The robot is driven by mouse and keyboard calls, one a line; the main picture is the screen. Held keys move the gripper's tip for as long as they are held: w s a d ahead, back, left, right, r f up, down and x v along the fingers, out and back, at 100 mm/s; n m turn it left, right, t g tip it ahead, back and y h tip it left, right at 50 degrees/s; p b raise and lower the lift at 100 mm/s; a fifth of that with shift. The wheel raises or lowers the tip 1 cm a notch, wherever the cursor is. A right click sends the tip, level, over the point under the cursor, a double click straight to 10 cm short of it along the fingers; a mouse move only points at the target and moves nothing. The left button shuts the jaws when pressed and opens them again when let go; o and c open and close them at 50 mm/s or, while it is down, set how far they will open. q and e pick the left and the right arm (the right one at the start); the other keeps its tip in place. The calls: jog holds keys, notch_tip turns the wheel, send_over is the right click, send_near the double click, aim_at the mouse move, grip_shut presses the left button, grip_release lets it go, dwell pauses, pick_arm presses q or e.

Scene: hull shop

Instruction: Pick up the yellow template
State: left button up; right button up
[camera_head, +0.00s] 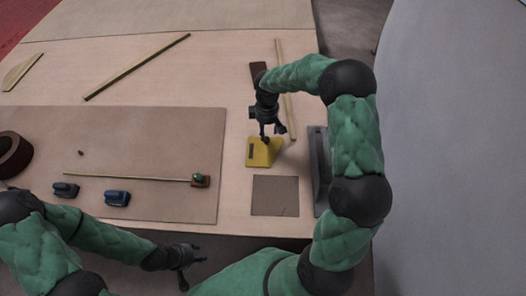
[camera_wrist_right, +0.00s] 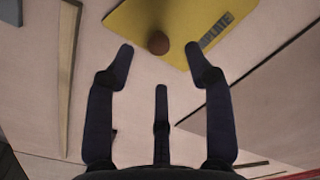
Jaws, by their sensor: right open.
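The yellow template (camera_head: 259,157) lies flat on the table just below my right gripper (camera_head: 270,138). I cannot tell how far above the template the fingertips are. My left gripper (camera_head: 190,268) hangs low at the table's front edge, fingers apart and empty, far from the template.
A grey-brown square sheet (camera_head: 275,196) lies just in front of the template. A dark grey long tool (camera_head: 319,170) lies to the right, partly behind my arm. A wooden strip (camera_head: 286,90) lies behind. A brown board (camera_head: 120,150) with small blue tools (camera_head: 117,198) fills the left.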

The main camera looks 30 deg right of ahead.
aim_at(267, 139)
jog(key=shift+w+d+f+b, duration=0.1)
jog(key=shift+f+b, duration=1.05)
jog(key=shift+f, duration=2.05)
grip_shut()
